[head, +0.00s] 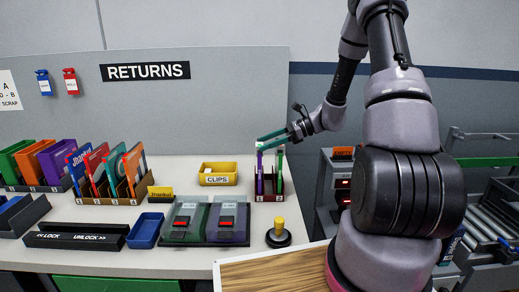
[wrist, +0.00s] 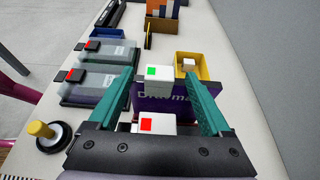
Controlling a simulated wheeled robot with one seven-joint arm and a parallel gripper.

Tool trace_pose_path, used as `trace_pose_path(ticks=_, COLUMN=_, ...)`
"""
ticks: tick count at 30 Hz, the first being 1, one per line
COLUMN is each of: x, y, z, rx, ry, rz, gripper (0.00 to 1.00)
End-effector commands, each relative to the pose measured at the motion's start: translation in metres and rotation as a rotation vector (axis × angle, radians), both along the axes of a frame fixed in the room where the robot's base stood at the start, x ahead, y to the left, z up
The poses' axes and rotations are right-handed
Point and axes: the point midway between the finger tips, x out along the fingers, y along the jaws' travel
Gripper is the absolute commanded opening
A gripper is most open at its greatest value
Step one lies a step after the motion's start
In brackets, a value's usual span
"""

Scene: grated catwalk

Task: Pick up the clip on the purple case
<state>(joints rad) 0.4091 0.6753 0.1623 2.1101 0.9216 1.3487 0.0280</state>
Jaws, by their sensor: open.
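The purple case (head: 259,172) stands upright in a small dark rack. In the wrist view the purple case (wrist: 180,107) shows lettering on its face. A white clip with a green mark (wrist: 158,77) sits at its top edge; it also shows small in the head view (head: 260,146). A second white clip, with a red mark (wrist: 147,124), is nearer the wrist camera; I cannot tell what it is fixed to. My gripper (wrist: 160,80) is open, its teal fingers on either side of the green-marked clip, with no clear contact. In the head view my gripper (head: 271,140) is above the rack.
A green case (head: 280,165) stands right of the purple one in the rack (head: 268,197). A yellow CLIPS bin (head: 218,181) holds a white piece. Flat cases with red-marked clips (head: 205,225), a yellow-knobbed black base (head: 278,236) and a blue tray (head: 145,231) are nearby.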

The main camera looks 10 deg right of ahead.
Motion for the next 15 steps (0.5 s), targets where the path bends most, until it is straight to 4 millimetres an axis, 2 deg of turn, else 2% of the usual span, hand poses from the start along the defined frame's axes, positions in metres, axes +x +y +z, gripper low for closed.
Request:
trace_pose_path(ticks=8, x=0.0007, y=0.0044, z=-0.0018, rx=0.000, ry=0.000, rz=0.000, gripper=0.82)
trace_pose_path(ticks=11, x=0.0006, y=0.0042, z=-0.0018, rx=0.000, ry=0.000, rz=0.000, gripper=0.48)
trace_pose_path(ticks=12, x=0.0006, y=0.0042, z=-0.0018, rx=0.000, ry=0.000, rz=0.000, gripper=0.33)
trace_pose_path(ticks=15, x=0.0006, y=0.0042, z=-0.0018, rx=0.000, ry=0.000, rz=0.000, gripper=0.00)
